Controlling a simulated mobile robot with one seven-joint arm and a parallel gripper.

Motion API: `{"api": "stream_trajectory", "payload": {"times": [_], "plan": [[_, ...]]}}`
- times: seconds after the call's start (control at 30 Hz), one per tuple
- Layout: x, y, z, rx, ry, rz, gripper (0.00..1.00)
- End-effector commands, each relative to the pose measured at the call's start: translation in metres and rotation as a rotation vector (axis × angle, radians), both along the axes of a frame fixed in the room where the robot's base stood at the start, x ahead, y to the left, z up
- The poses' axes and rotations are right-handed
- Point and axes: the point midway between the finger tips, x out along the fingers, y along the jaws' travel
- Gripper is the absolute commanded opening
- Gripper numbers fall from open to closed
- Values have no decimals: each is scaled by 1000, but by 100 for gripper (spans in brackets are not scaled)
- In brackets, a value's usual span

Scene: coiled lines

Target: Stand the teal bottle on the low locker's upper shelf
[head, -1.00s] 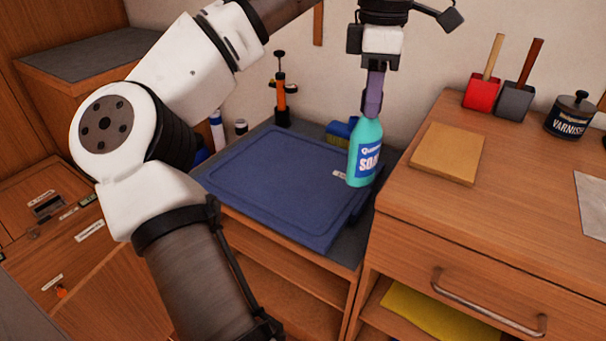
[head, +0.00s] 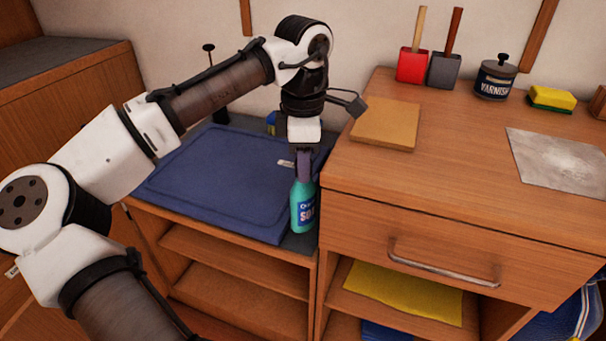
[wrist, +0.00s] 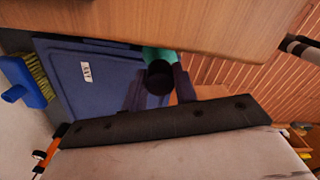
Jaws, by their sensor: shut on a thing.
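The teal soap bottle (head: 303,205) hangs roughly upright below my gripper (head: 303,167), which is shut on its top. In the wrist view the bottle (wrist: 158,54) shows only as a teal patch behind its dark cap, between the fingers. The low open-fronted unit (head: 232,247), which looks like the low locker, has an upper shelf (head: 215,252) and a lower one; the visible parts of both look bare. The bottle is at the right front corner of the unit's top, beside the drawer cabinet. I cannot tell whether its base touches the top.
A blue tray or mat (head: 215,175) covers most of the low unit's top. The taller drawer cabinet (head: 420,235) stands close on the right, with a protruding handle (head: 443,262), a tan board (head: 385,125) and a varnish tin (head: 495,77). A yellow cloth (head: 400,292) lies on its shelf.

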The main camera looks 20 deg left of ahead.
Motion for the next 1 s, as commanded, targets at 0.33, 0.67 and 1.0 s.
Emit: {"api": "stream_trajectory", "payload": {"times": [0.33,0.67,1.0], "plan": [[0,0,-28,0,-1,1,0],[0,0,-31,0,1,1,44],[0,0,-29,1,0,1,50]]}}
